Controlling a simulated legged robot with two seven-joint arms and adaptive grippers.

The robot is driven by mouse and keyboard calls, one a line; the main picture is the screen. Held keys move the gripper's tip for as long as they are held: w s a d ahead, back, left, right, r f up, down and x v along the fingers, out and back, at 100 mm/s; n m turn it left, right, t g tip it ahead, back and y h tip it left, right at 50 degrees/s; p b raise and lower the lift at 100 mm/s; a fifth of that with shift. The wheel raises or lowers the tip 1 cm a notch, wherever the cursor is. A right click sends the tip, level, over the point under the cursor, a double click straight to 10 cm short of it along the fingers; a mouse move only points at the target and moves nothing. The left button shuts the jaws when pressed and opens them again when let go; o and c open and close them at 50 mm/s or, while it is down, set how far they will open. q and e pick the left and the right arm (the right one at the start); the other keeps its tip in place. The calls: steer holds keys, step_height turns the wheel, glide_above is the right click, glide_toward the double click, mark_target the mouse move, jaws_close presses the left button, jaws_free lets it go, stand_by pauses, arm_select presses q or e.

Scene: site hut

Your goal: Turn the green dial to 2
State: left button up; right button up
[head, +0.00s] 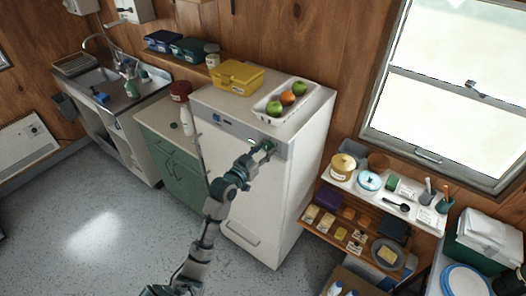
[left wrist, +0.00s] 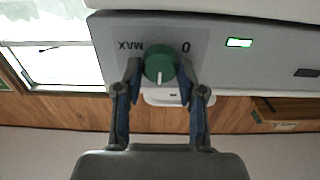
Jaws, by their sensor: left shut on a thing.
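The green dial (left wrist: 160,66) sits on the grey control panel (left wrist: 222,68) at the top of the white fridge-like appliance (head: 245,215). My left gripper (left wrist: 160,72) is shut on the dial, one finger on each side of it. In the head view my left gripper (head: 266,149) is at the right part of the panel and mostly hides the dial. The left wrist view is upside down. In it a "0" shows right of the dial and "MAX" left of it. The dial's white mark points straight down in that picture. No "2" is readable.
A white tray of fruit (head: 266,115) and a yellow box (head: 236,76) stand on the appliance. A small lit green display (left wrist: 239,43) is on the panel beside the dial. A shelf unit (head: 417,214) stands to the right. The floor in front is clear.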

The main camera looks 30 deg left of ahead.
arm_select(q)
steer(key=shift+r+m, duration=0.15)
steer(key=shift+m, duration=1.15)
steer(key=o, duration=1.1)
steer(key=shift+w, duration=0.15)
steer(key=s+a, duration=0.1)
steer(key=s, duration=1.1)
steer(key=shift+f, duration=0.2)
